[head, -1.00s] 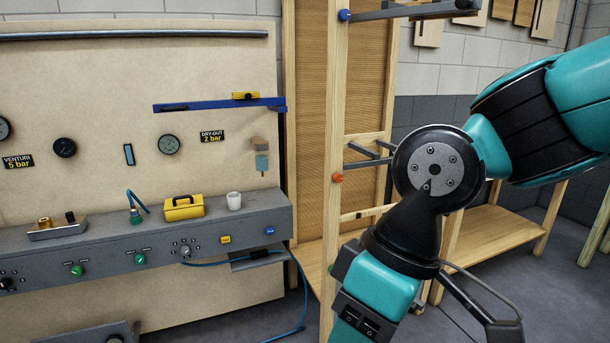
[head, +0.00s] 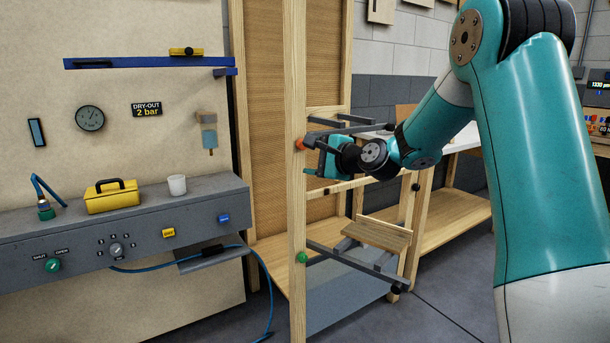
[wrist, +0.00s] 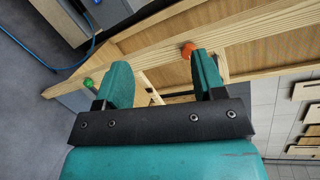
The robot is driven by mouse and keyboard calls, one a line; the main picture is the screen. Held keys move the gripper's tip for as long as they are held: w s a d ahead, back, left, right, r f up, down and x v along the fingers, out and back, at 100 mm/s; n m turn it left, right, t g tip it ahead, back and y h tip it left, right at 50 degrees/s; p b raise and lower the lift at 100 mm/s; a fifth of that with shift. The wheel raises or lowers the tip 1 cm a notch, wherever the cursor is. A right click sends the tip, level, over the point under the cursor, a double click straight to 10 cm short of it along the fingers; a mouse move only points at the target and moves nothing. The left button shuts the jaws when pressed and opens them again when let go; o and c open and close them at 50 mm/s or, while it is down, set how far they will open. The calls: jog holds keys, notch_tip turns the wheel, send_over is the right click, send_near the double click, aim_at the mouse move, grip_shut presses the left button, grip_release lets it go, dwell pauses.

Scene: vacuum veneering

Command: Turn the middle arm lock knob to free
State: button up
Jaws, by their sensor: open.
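The middle arm lock knob is an orange-red knob (head: 300,144) on the front wooden post (head: 297,205), beside the middle dark arms. My gripper (head: 311,157) is open and empty, close to the post with its jaws beside and a little below the knob. In the wrist view the orange knob (wrist: 187,49) shows just past the tip of the right finger, not between the two fingers of my gripper (wrist: 163,75). I cannot tell if that finger touches it. The knob's markings are too small to read.
A green knob (head: 302,257) sits lower on the same post, by the lower dark arms (head: 345,264). A grey bench (head: 140,225) with a yellow toolbox (head: 112,196) and white cup (head: 177,184) stands left. A blue hose (head: 262,280) trails to the floor.

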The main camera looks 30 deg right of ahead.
jog(key=w+d+f+m+t+h+b, duration=0.1)
jog(key=w+d+f+m+t+h, duration=0.15)
jog(key=d+m, duration=0.45)
jog(key=w+d+n+p, duration=0.1)
jog(key=w, duration=1.5)
jog(key=shift+r+n+p, duration=0.15)
jog(key=shift+n+p, duration=0.15)
jog(key=shift+n, duration=0.1)
jog(key=shift+d+h, duration=0.1)
jog(key=shift+h, duration=0.15)
jog(key=c, duration=0.9)
